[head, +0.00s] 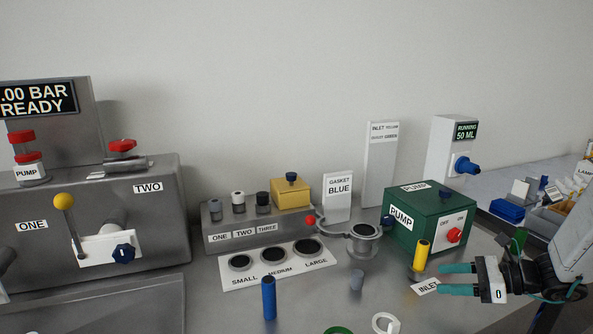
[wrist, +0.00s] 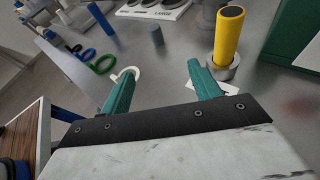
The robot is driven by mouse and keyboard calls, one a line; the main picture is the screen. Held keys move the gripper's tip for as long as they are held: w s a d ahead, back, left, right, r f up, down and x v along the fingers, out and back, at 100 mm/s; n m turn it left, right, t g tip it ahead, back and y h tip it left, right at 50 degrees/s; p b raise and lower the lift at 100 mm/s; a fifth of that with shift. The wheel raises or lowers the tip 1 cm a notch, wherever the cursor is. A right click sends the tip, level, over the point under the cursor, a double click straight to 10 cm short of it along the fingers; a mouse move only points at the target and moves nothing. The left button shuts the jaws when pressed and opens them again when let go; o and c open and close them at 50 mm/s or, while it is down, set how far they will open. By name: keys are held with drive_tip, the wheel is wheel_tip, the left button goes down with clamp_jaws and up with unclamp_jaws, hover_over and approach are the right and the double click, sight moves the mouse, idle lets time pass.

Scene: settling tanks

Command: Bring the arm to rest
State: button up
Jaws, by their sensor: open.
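My gripper (head: 457,280) has teal fingers and is at the right of the head view, to the right of the yellow cylinder (head: 421,255). Its fingers are apart with nothing between them. In the wrist view my gripper (wrist: 160,88) also shows spread and empty over the grey table. The yellow cylinder (wrist: 229,35) stands upright in a metal socket (wrist: 224,66) beyond the right finger. The cylinder is outside the jaws.
The green pump box (head: 425,225) stands behind my gripper. A blue cylinder (head: 269,298), a grey plug (head: 357,279) and a white ring (head: 385,323) are on the table to the left. An INLET label (head: 425,287) lies by the yellow cylinder. A side bench (head: 520,233) is at right.

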drive_tip(key=s+a+r+n+g+h, duration=0.1)
drive_tip(key=s+a+r+n+h, duration=0.2)
drive_tip(key=s+n, duration=0.5)
drive_tip(key=s+a+r+n+g+h, duration=0.2)
drive_tip(key=s+r+n+h, duration=0.3)
drive_tip(key=s, duration=0.5)
drive_tip(key=s+a+r+n+g+h, duration=0.2)
drive_tip(key=s+a+r+n+h, duration=0.2)
drive_tip(key=n, duration=0.7)
drive_tip(key=shift+s+r, duration=1.4)
drive_tip(key=shift+s, duration=1)
